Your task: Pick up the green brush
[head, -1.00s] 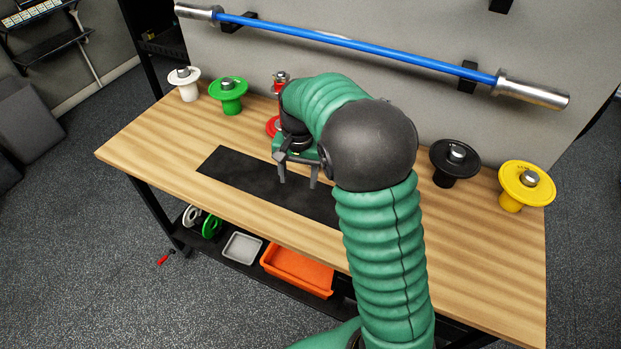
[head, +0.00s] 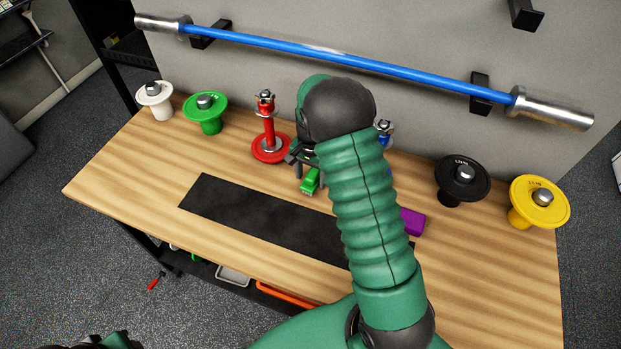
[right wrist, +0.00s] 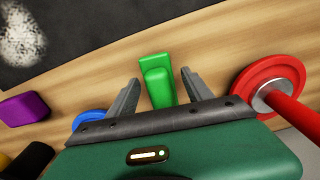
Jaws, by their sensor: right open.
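The green brush (head: 310,182) lies on the wooden table, behind the black mat, just left of my right forearm in the head view. In the right wrist view the green brush (right wrist: 157,80) stands out between the two fingers. My right gripper (head: 305,168) is over the brush, partly hidden by my own arm in the head view. In the right wrist view its fingers (right wrist: 160,88) are apart, one on each side of the brush, with gaps showing. My left gripper is not clearly in view.
A red stand (head: 270,148) is close on the left of the gripper. A blue stand (head: 385,128) is partly hidden behind my arm. A purple block (head: 412,222) lies to the right.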

